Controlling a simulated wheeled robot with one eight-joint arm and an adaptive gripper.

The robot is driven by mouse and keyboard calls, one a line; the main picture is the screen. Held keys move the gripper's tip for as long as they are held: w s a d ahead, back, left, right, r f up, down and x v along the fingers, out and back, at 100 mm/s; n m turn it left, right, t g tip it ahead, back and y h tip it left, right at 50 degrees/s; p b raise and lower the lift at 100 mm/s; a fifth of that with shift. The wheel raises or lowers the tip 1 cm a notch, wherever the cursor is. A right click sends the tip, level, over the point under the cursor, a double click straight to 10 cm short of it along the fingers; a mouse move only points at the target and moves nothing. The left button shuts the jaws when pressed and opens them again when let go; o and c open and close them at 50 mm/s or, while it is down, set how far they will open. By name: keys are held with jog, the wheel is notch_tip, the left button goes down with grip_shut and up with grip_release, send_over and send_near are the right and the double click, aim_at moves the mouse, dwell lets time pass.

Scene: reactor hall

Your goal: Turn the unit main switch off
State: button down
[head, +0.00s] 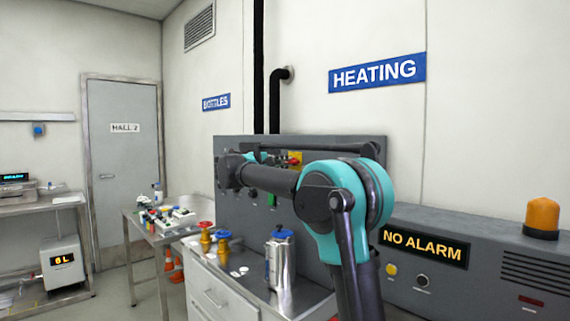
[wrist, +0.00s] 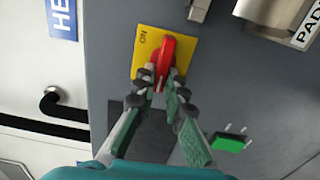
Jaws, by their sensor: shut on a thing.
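The unit main switch is a red rotary handle (wrist: 167,50) on a yellow plate (wrist: 148,62), mounted on a grey panel. The word ON shows on the plate beside the handle, turned in the wrist view. My gripper (wrist: 164,78) has its two fingers closed around the near end of the red handle, one on each side. In the head view the red handle (head: 293,161) shows small behind my arm, with part of the yellow plate (head: 298,156). My arm hides much of the gripper there.
A green button (wrist: 228,142) sits near the switch on the panel. A metal box marked PAD (wrist: 285,18) sticks out nearby. An alarm console (head: 480,265) is at the right.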

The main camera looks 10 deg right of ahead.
jog(key=c, duration=1.6)
grip_release()
jog(key=shift+a, duration=0.1)
jog(key=v, duration=1.2)
